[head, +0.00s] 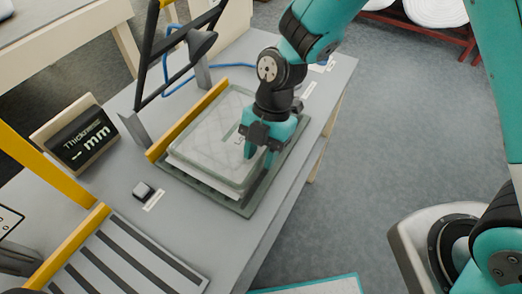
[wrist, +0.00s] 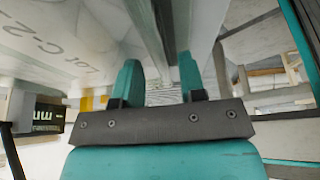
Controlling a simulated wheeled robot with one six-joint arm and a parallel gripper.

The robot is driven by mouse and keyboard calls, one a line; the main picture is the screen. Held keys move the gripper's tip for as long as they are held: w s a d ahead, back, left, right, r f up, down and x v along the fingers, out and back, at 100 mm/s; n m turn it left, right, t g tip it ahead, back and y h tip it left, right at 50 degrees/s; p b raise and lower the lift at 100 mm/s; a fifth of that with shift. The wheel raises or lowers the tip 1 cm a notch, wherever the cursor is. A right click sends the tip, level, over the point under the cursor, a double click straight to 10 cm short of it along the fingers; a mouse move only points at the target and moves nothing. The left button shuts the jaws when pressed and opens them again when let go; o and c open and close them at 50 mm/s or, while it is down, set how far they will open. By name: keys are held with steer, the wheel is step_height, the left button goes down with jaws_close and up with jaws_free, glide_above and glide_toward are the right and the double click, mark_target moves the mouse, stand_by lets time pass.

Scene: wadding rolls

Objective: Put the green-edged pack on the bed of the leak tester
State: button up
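A flat, pale, rounded pack (head: 207,150) with a grey-green edge lies over a grey-green bed (head: 237,207) on the bench. It is printed "LOT C-2" in the wrist view (wrist: 30,42). My gripper (head: 258,158) points down at the pack's right edge. In the wrist view my two fingers (wrist: 158,80) stand apart, with a greyish edge running between them. I cannot tell if they press on it, or if the pack rests fully on the bed. No label shows which station is the leak tester.
A yellow stop (head: 188,120) runs along the bed's far left side. A "Thickness mm" display (head: 82,140) and a small black button box (head: 143,190) stand left of it. A dark-striped bed (head: 125,262) is at lower left. Dark posts rise behind. Open floor lies to the right.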

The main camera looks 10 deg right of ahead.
steer(key=shift+r, duration=0.1)
steer(key=b+v, duration=0.1)
steer(key=v, duration=1.1)
steer(key=s+d+r+m+t, duration=0.1)
steer(key=s+d+r+m, duration=0.2)
steer(key=s+m, duration=0.4)
steer(key=s+d+r+m+t+y, duration=0.1)
steer(key=s+d+r+m, duration=0.3)
steer(key=m, duration=1)
steer(key=shift+s+r+t, duration=0.5)
steer(key=shift+s+t, duration=0.3)
steer(key=shift+s, duration=0.7)
